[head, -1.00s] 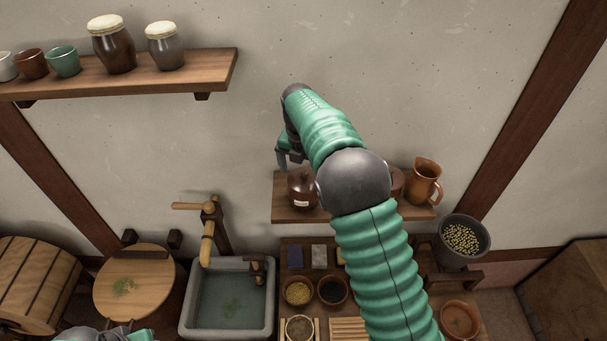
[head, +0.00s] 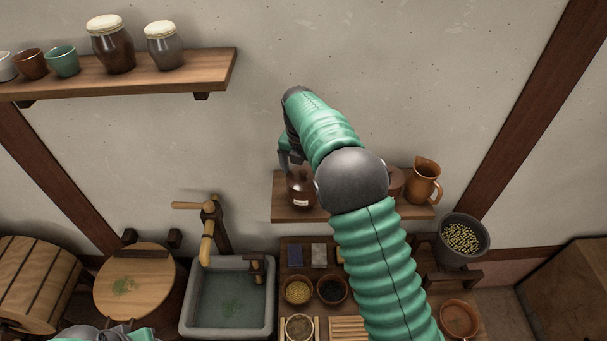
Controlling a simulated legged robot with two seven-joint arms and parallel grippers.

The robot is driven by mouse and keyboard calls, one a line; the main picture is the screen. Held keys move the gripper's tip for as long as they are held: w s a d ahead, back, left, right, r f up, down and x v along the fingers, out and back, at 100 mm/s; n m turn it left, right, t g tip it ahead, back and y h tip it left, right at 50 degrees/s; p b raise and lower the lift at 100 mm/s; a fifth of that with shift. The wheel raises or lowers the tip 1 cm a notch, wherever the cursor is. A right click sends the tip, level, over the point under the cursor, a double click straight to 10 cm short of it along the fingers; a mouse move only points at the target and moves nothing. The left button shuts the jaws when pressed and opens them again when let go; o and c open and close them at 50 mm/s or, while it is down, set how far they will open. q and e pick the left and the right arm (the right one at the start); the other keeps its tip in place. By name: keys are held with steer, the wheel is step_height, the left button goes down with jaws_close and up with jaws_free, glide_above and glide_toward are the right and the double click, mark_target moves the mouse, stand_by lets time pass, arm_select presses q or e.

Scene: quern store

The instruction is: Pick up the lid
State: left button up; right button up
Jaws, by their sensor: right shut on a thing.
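A dark brown jar (head: 301,194) with a pale label stands on the low wall shelf (head: 285,214). The lid at its top is small and mostly hidden behind my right gripper and wrist, so I cannot make out its outline. My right gripper (head: 287,160) is at the top of this jar, pointing down, and is shut on the lid. I cannot tell whether the lid is clear of the jar's rim. My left gripper (head: 118,329) shows only in part at the bottom left edge, in front of the round wooden top, and its jaws are unclear.
A terracotta jug (head: 424,181) stands at the shelf's right end, beside a pot partly behind my arm. Below are a stone sink (head: 187,315), bowls of grain (head: 298,291) and a grey bucket (head: 463,238). An upper shelf (head: 150,80) holds jars and cups.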

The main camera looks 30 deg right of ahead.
steer(key=shift+r, duration=0.3)
step_height(320, 180, up, 2)
steer(key=shift+r+b, duration=0.1)
steer(key=shift+b, duration=0.9)
steer(key=s+a+r+b, duration=0.1)
steer(key=s+a+b, duration=0.25)
steer(key=s, duration=0.35)
steer(key=s+a+r+b, duration=0.1)
steer(key=s+a+b, duration=0.25)
steer(key=s, duration=0.35)
step_height(320, 180, up, 3)
steer(key=p, duration=1.8)
glide_above(305, 169)
steer(key=shift+s+a+r, duration=0.1)
steer(key=shift+s+a, duration=0.1)
steer(key=shift+a, duration=0.2)
steer(key=shift+w+d+f, duration=0.15)
steer(key=shift+d+f, duration=0.05)
steer(key=shift+f, duration=0.05)
steer(key=shift+f+b, duration=0.6)
steer(key=shift+f, duration=0.2)
steer(key=f+b, duration=0.2)
steer(key=f, duration=0.1)
steer(key=shift+a+f+b, duration=0.15)
steer(key=shift+a+b, duration=0.05)
steer(key=shift+b, duration=0.15)
steer(key=shift+f, duration=0.7)
steer(key=shift+d+f, duration=0.1)
steer(key=shift+f, duration=0.1)
